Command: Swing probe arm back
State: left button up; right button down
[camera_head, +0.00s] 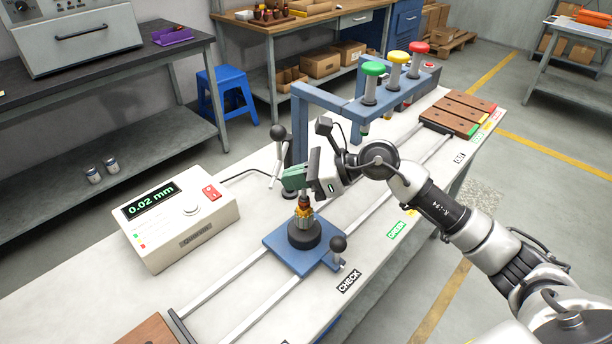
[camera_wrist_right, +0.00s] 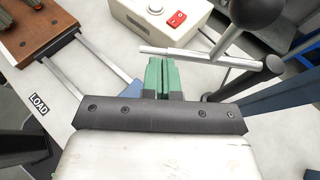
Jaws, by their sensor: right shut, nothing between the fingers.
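The probe arm is a thin silver rod with a dark ball knob (camera_head: 278,132) on a dark post, behind the blue carriage plate (camera_head: 272,242). In the right wrist view the silver rod (camera_wrist_right: 205,56) runs sideways just past my fingertips, with the dark knob (camera_wrist_right: 257,10) at upper right. My right gripper (camera_head: 292,178) has green fingers, shut with nothing between them (camera_wrist_right: 163,66), beside the rod. I cannot tell whether they touch it. Below the gripper, an armature (camera_head: 303,212) with a copper-coloured middle stands upright on a black round base. My left gripper is not in view.
The gauge box (camera_head: 180,222) reads 0.02 mm at left. A blue frame (camera_head: 345,104) with green, yellow and red knobs stands behind my right arm. A ball-topped lever (camera_head: 338,246) rises at the carriage's right. Rails (camera_head: 235,278) run along the white bench.

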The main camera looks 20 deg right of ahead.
jog(key=b+v, duration=0.2)
jog(key=v, duration=0.8)
jog(key=d+n+p, duration=0.1)
jog(key=n, duration=0.4)
jog(key=w+d+n+p, duration=0.1)
jog(key=d+n+p, duration=0.1)
jog(key=n, duration=0.4)
jog(key=d+f+n+p, duration=0.1)
jog(key=n+p, duration=0.1)
jog(key=n, duration=0.4)
jog(key=shift+w+d+f+t, duration=0.1)
jog(key=shift+w+d+t, duration=0.15)
jog(key=shift+d+t, duration=0.15)
